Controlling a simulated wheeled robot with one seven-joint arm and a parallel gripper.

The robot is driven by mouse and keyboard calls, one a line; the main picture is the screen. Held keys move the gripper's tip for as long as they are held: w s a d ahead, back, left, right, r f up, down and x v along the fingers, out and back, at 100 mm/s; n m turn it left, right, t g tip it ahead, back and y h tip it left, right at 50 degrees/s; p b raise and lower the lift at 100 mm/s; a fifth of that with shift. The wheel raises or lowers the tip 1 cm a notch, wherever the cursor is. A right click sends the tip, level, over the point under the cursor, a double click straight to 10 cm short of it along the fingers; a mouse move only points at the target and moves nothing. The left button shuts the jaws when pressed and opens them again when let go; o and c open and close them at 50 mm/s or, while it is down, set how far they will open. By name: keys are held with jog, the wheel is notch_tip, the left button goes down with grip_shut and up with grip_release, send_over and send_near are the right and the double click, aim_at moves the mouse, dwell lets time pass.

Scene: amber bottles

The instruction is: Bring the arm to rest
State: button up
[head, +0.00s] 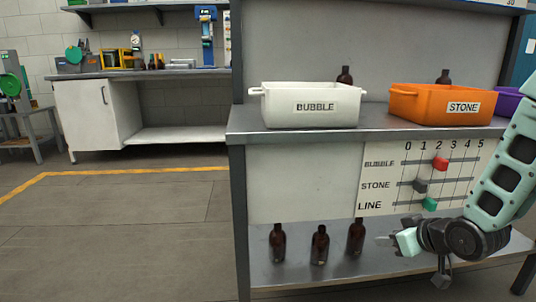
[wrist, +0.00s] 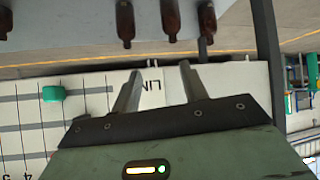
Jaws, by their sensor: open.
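My gripper (head: 393,241) is at the right of the head view, in front of the lower part of the bench and just below the slider board (head: 385,165). It points left, and its jaws are open. In the wrist view the two fingers (wrist: 160,75) stand apart with nothing between them, over the board's LINE label. My arm reaches in from the right edge of the head view. Amber bottles stand on the lower shelf (head: 345,273): one at left (head: 278,243), one in the middle (head: 320,246) and one at right (head: 356,237), left of my gripper and apart from it.
A white BUBBLE bin (head: 312,120) and an orange STONE bin (head: 427,117) stand on the bench top, with a purple bin (head: 507,103) partly hidden at right. A bottle top shows behind each labelled bin. The board has red, grey and green sliders. Open floor (head: 140,240) lies left.

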jog(key=s+a+r+n+g, duration=0.25)
jog(key=s+a+g, duration=0.35)
jog(key=s+a, duration=0.75)
jog(key=s+a+r+n+g+h+p, duration=0.1)
jog(key=s+a+r+g, duration=0.15)
jog(key=s, duration=0.55)
jog(key=s+a+r+g+h+p, duration=0.1)
jog(key=s+a+r+g, duration=0.15)
jog(key=s, duration=0.45)
notch_tip(320, 180, up, 37)
jog(key=t+p, duration=0.1)
jog(key=p, duration=3.5)
jog(key=shift+a+r, duration=0.2)
jog(key=shift+a, duration=0.1)
jog(key=shift+w, duration=0.1)
